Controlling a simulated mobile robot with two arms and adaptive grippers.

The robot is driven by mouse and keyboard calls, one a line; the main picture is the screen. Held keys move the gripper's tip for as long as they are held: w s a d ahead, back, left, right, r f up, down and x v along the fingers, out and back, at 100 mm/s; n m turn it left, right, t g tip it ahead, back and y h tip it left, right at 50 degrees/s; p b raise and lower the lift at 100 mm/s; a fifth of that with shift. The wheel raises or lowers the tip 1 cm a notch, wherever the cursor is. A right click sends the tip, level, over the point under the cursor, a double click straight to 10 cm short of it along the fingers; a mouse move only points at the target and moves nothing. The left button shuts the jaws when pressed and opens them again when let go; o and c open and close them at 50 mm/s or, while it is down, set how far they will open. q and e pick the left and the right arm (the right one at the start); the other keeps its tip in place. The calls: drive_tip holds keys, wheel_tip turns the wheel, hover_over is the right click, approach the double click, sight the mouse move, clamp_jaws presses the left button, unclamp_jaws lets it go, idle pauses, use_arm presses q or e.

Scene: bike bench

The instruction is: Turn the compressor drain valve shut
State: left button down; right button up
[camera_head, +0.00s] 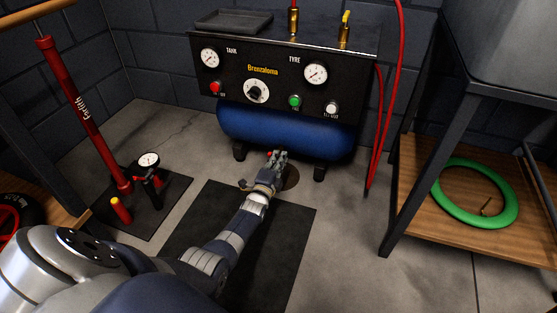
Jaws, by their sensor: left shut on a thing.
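The compressor (284,132) stands against the back wall, with a black panel above a blue tank. My left arm reaches in from the lower left to the underside of the tank. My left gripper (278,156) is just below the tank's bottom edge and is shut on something. A small red part (270,153), likely the drain valve handle, shows at its fingertips. Most of the valve is hidden by the gripper, so its angle cannot be told. My right gripper is not in view.
A red floor pump (84,115) stands at the left on a dark mat. Red hoses (377,130) hang right of the compressor. A bench shelf (420,215) with a green tyre (437,203) is at the right. A black mat (285,235) lies in front.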

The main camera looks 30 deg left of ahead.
use_arm(q)
drive_tip(key=shift+f+m, duration=0.1)
drive_tip(key=shift+m, duration=0.4)
drive_tip(key=c, duration=1.7)
unclamp_jaws()
